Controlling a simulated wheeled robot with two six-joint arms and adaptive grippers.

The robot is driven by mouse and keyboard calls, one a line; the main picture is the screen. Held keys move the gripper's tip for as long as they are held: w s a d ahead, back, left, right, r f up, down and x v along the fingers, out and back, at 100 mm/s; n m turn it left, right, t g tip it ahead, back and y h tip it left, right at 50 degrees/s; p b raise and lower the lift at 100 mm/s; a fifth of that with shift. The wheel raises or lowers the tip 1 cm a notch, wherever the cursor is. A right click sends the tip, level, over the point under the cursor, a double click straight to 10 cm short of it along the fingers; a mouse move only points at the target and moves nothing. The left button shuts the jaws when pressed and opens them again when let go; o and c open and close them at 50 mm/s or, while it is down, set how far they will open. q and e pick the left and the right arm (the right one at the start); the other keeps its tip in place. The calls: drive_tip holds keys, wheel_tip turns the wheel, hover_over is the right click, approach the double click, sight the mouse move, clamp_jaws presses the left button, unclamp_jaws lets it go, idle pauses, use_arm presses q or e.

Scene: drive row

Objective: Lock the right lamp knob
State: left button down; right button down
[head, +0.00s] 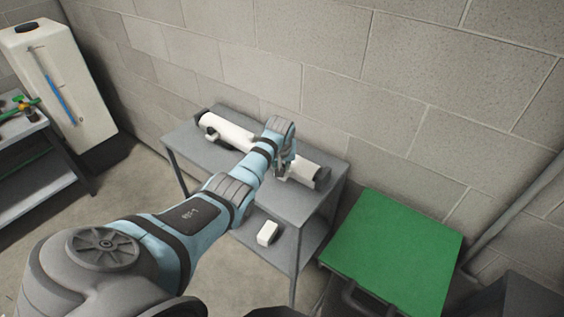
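A long white tubular lamp (237,132) with dark end caps lies across the grey metal table (187,140) against the block wall. A small knob (212,134) shows near its left end. My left gripper (283,172) is at the right part of the lamp, at its front side, where the right knob would be. The gripper and wrist hide that knob. The fingers are small and partly hidden, so I cannot tell if they are open or shut, or if they touch the lamp. My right gripper is not in view.
A small white block (267,233) sits on the table's lower shelf. A green-topped box (395,250) stands to the right of the table. A tall white container (50,75) and a dark shelf (35,165) with items stand at the left. Floor between them is clear.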

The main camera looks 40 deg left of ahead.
use_arm(q)
drive_tip(key=shift+a+r+m+h+p, duration=0.1)
drive_tip(key=shift+m+h+p, duration=0.2)
drive_tip(key=shift+m, duration=0.6)
drive_tip(key=m+h, duration=0.1)
drive_tip(key=m, duration=0.1)
drive_tip(key=shift+a+m, duration=0.1)
drive_tip(key=shift+m, duration=0.2)
drive_tip(key=shift+f+m+t+h+b, duration=0.2)
drive_tip(key=shift+m+t+h+b, duration=0.2)
drive_tip(key=shift+m, duration=0.5)
drive_tip(key=shift+a+f+m+h+b, duration=0.1)
drive_tip(key=shift+m+h+b, duration=0.2)
drive_tip(key=shift+m+b, duration=0.55)
drive_tip(key=m+h+b, duration=0.1)
drive_tip(key=m+b, duration=0.2)
drive_tip(key=b, duration=0.3)
drive_tip(key=m+g+h+b, duration=0.1)
drive_tip(key=m+b, duration=0.3)
drive_tip(key=b, duration=0.1)
drive_tip(key=shift+f+h+b, duration=0.15)
drive_tip(key=shift+h+b, duration=0.15)
drive_tip(key=shift+b, duration=0.1)
drive_tip(key=shift+r+m+b, duration=0.2)
drive_tip(key=shift+m+b, duration=0.25)
drive_tip(key=shift+b, duration=0.4)
drive_tip(key=shift+r, duration=0.1)
drive_tip(key=shift+a, duration=0.1)
